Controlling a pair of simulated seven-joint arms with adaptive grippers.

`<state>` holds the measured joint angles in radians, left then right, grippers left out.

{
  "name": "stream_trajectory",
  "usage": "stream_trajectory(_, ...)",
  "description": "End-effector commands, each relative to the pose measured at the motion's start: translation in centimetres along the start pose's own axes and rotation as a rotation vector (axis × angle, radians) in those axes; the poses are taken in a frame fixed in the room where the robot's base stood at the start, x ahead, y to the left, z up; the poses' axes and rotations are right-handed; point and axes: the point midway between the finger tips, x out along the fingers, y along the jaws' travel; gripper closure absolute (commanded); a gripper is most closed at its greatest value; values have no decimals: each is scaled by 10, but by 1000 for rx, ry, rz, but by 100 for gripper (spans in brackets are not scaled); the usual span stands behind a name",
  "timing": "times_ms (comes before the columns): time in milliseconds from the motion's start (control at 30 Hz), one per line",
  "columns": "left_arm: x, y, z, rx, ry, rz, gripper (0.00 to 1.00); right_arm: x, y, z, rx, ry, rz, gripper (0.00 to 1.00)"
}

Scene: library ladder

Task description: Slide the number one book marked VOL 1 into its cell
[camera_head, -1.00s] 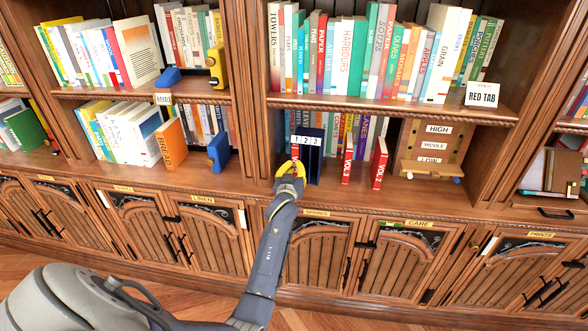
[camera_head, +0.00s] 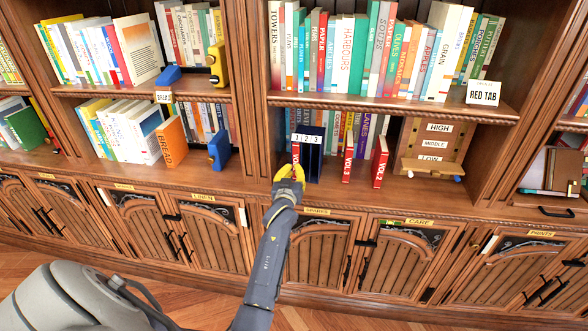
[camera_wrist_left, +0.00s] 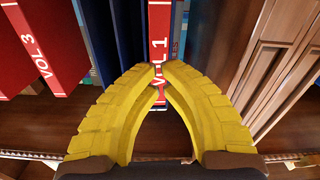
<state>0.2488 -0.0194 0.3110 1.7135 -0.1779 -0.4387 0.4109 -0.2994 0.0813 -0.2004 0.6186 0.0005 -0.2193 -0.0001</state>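The red VOL 1 book (camera_head: 296,150) stands upright in the leftmost slot of the dark blue divider, under the number 1 of the label strip (camera_head: 307,139). Its red spine faces out and also fills the middle of the left wrist view (camera_wrist_left: 160,30). My left gripper (camera_head: 290,167), with yellow fingers, is in front of the lower spine. In the left wrist view its fingertips (camera_wrist_left: 160,80) are close together before the spine, with only a narrow gap. They hide part of the lower spine; contact is unclear. My right gripper is not in view.
Red VOL 3 (camera_head: 347,158) and VOL 2 (camera_head: 379,163) books stand on the same shelf to the right of the divider. A wooden HIGH/MIDDLE/LOW board (camera_head: 433,148) is farther right. A wooden upright (camera_head: 252,130) borders the bay on the left.

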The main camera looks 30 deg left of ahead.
Motion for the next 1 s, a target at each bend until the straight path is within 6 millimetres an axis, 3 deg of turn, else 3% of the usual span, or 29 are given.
stream_trajectory(600, -93, 1, 1, -1, -1, 1, 100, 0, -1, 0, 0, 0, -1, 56)
stream_trajectory(1000, -112, 1, -1, 20, 6, 3, 100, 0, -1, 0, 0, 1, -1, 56)
